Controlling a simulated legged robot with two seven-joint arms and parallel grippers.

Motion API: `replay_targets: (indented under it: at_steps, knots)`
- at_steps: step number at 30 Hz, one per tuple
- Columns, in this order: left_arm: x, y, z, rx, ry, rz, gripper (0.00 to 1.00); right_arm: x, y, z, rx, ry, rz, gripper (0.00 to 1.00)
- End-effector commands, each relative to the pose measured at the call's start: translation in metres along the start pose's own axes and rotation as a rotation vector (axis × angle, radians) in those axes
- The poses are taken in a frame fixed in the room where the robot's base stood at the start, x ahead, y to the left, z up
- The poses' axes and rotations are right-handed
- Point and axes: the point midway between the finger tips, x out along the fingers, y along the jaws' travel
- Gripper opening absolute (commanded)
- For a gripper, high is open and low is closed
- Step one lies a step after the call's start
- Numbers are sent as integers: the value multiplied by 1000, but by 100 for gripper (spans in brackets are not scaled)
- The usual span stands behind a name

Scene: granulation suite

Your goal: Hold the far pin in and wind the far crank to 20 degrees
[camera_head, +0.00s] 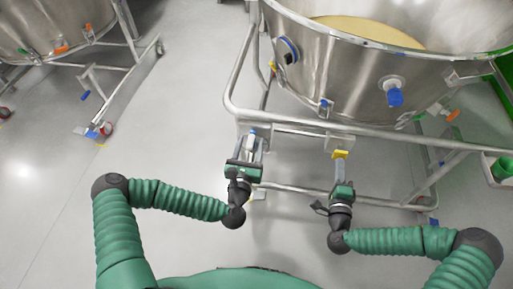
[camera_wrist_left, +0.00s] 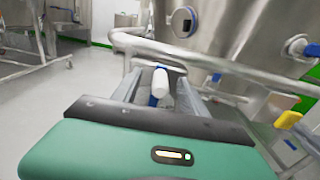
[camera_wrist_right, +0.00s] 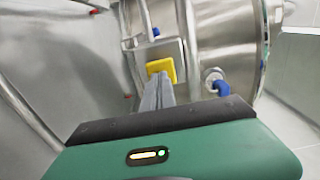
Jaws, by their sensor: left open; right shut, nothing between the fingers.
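A yellow square piece (camera_head: 340,154), which looks like the pin, sits on a grey box below the tank rail. The right wrist view shows its face (camera_wrist_right: 161,68). My right gripper (camera_head: 340,166) is shut and empty, its fingertips at the yellow piece's lower edge; I cannot tell whether they touch. A white handle with a blue part, which looks like the crank's grip, stands between the fingers of my left gripper (camera_head: 251,148). The left wrist view shows this white handle (camera_wrist_left: 161,84) upright, with the open fingers on either side. The crank's arm is mostly hidden.
A steel tank (camera_head: 340,65) with pale powder inside stands in a tubular frame, whose rail (camera_head: 300,122) runs just beyond both grippers. Blue-capped fittings (camera_head: 395,97) stick out of its wall. Another tank (camera_head: 50,25) stands at the far left. Floor between them is clear.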

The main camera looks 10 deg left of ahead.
Motion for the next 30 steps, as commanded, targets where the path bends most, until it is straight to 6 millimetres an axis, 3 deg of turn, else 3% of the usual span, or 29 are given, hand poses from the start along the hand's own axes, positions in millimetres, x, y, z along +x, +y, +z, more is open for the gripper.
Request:
replay_targets:
  at_steps: [23,30]
  knots:
    - [0,0,0,0,0,0,51,32,-1,0,-1,1,-2,0]
    - [0,0,0,0,0,0,21,32,-1,0,0,0,-2,0]
